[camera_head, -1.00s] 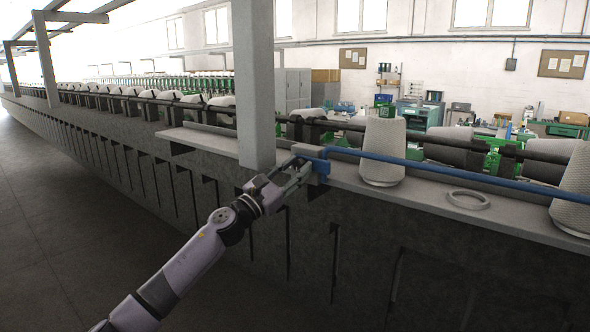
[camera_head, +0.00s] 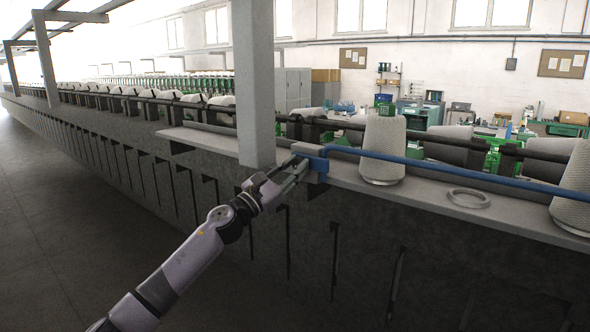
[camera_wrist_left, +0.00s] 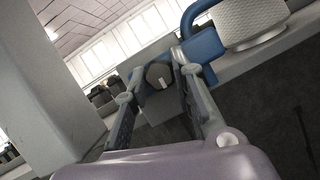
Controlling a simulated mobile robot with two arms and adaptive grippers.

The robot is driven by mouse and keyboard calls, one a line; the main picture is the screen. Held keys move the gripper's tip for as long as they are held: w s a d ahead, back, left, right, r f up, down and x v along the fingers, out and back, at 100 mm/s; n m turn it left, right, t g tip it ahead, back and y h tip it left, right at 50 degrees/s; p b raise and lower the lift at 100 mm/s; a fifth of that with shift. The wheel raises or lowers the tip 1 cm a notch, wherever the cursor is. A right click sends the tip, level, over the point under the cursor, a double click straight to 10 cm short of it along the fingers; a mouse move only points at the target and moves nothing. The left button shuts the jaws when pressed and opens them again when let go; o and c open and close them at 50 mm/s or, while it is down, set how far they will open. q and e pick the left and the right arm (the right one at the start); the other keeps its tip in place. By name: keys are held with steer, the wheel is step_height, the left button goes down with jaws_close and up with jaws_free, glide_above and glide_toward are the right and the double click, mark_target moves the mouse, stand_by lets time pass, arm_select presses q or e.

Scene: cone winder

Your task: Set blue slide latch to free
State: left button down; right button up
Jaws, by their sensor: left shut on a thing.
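The blue slide latch (camera_head: 317,163) sits with a grey block (camera_head: 305,149) at the near edge of the machine's ledge, beside the grey post. In the left wrist view, blue latch parts (camera_wrist_left: 205,46) show behind and right of the fingers. A dark round knob (camera_wrist_left: 158,76) with a white mark shows between the fingers. My left gripper (camera_head: 290,170) reaches the latch from the front left and is shut on it; its fingers also show in the left wrist view (camera_wrist_left: 157,70). The exact contact is partly hidden by the fingers. My right gripper is out of view.
The grey post (camera_head: 254,90) stands close left of the latch. A blue rail (camera_head: 440,168) runs right along the ledge. A white yarn cone (camera_head: 382,150) and a grey ring (camera_head: 468,198) sit on the ledge (camera_head: 420,192). Open floor lies at left.

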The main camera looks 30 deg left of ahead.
mark_target(292, 152)
arm_select(q)
steer(key=a+b, duration=0.3)
steer(key=a, duration=0.2)
steer(key=shift+w+r+b, duration=0.1)
steer(key=shift+w+b, duration=0.05)
steer(key=shift+b, duration=0.15)
steer(key=c, duration=1.3)
jaws_free()
steer(key=shift+a, duration=0.15)
steer(key=shift+c, duration=0.2)
